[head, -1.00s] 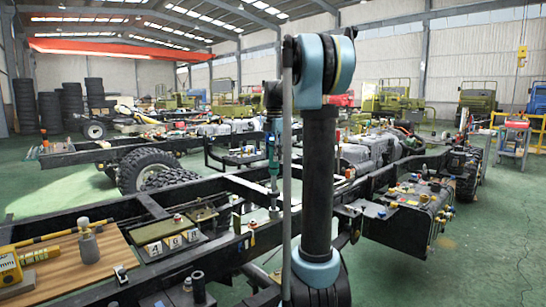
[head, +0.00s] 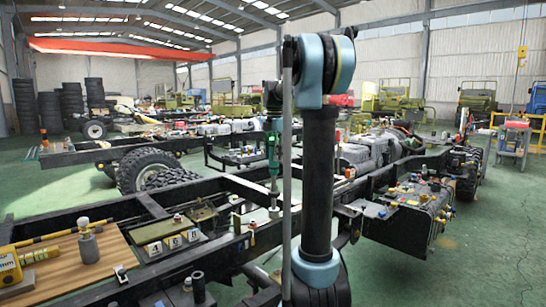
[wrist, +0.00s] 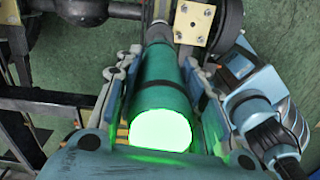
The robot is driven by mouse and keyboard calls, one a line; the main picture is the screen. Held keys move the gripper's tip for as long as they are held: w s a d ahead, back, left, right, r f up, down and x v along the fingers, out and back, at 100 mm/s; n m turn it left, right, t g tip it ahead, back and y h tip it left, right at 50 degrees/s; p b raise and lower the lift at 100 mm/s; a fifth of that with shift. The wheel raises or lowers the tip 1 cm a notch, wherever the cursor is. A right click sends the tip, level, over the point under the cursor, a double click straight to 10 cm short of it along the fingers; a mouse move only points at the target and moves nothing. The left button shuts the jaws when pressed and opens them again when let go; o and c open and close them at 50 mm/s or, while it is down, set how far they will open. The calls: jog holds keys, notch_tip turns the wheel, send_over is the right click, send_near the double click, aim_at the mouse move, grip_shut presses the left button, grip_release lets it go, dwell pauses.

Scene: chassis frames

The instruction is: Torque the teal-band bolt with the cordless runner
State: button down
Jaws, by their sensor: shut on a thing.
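The cordless runner (wrist: 162,85) is a green cylinder with a dark ring and a brightly glowing green end. My gripper (wrist: 160,58) is shut around its body, a finger on each side. In the head view the runner (head: 273,155) hangs upright, its thin nose pointing down at a grey fitting (head: 274,211) by the chassis rail. In the wrist view its nose meets a round grey part beside a pale plate (wrist: 192,22). I cannot make out a teal band on any bolt; the bolt head under the nose is hidden.
A wooden board (head: 120,252) with a grey weight-like part (head: 88,243) and a yellow device (head: 10,268) lies at left. Black chassis rails surround the work spot.

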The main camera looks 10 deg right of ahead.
jog(key=shift+r, duration=0.2)
jog(key=shift+r, duration=1.35)
jog(key=shift+r, duration=2.5)
